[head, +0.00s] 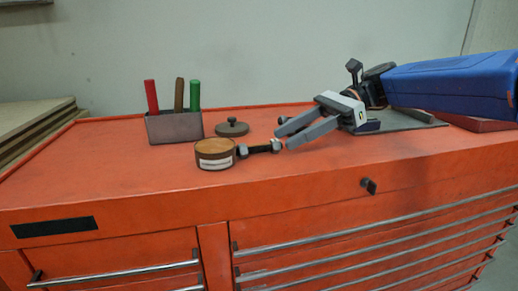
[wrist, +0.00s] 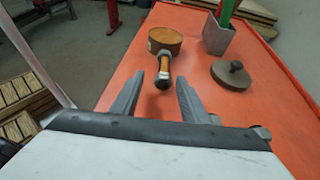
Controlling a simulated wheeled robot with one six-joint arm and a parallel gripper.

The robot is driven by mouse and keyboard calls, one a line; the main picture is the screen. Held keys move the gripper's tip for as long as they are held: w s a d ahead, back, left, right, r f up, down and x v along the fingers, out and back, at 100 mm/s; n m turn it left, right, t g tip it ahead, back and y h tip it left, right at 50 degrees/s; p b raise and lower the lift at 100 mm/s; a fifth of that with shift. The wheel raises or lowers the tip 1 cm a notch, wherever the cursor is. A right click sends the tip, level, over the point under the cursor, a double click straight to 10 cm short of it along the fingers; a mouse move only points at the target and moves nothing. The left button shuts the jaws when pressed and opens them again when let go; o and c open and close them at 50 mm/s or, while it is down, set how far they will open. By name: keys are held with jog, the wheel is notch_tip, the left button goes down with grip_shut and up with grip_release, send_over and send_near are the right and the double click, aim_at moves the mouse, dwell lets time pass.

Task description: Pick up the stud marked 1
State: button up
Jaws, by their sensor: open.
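In the wrist view my gripper (wrist: 161,77) has a finger on each side of the near end of the stud (wrist: 163,70), which points away toward the tin. Whether the fingertips overlap the stud in depth is unclear.
The tin (head: 215,154) with a white label stands left of the stud. A round lid with a knob (head: 232,128) lies behind. A grey holder (head: 175,127) with red, brown and green sticks stands farther back left. A grey tray (head: 400,122) lies under my arm. The front left top is clear.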

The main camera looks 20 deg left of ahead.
aim_at(272, 141)
jog(key=shift+w+a+r+x, duration=0.1)
jog(key=shift+x, duration=0.95)
jog(key=shift+w+a+r+x, duration=0.1)
jog(key=shift+x, duration=0.9)
jog(key=shift+w+a+x, duration=0.1)
jog(key=shift+x, duration=0.95)
grip_shut()
